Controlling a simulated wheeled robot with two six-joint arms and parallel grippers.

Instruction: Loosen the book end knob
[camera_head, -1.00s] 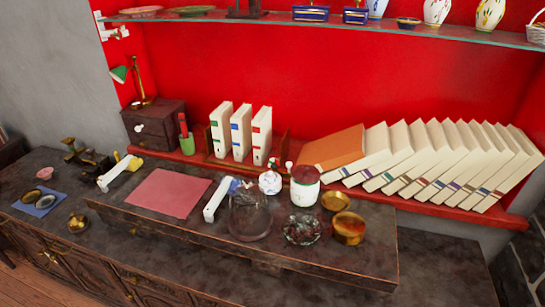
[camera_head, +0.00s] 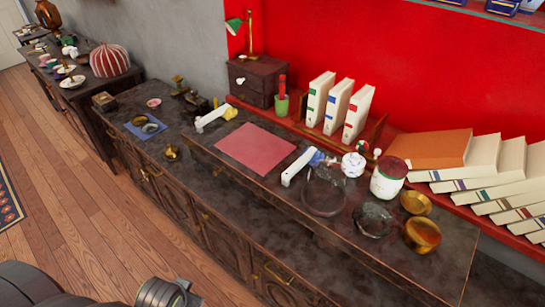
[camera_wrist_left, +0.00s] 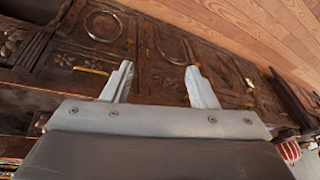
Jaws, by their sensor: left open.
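Three upright binders (camera_head: 338,106) stand on the red shelf, held by a wooden book end (camera_head: 376,130) at their right side. Small round knobs (camera_head: 363,146) show near the foot of this book end, behind the white pot; which one belongs to it is too small to tell. My left gripper (camera_wrist_left: 158,78) is open and empty in the left wrist view, over the carved cabinet front, away from the book end. Part of my arm shows at the bottom left of the head view. My right gripper is not in view.
A raised dark board (camera_head: 260,185) in front of the shelf holds a red mat (camera_head: 256,148), a lidded jar (camera_head: 388,179), glass dishes and brass bowls (camera_head: 422,235). Leaning books (camera_head: 470,178) fill the right of the shelf. Wooden floor (camera_head: 75,190) is clear at left.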

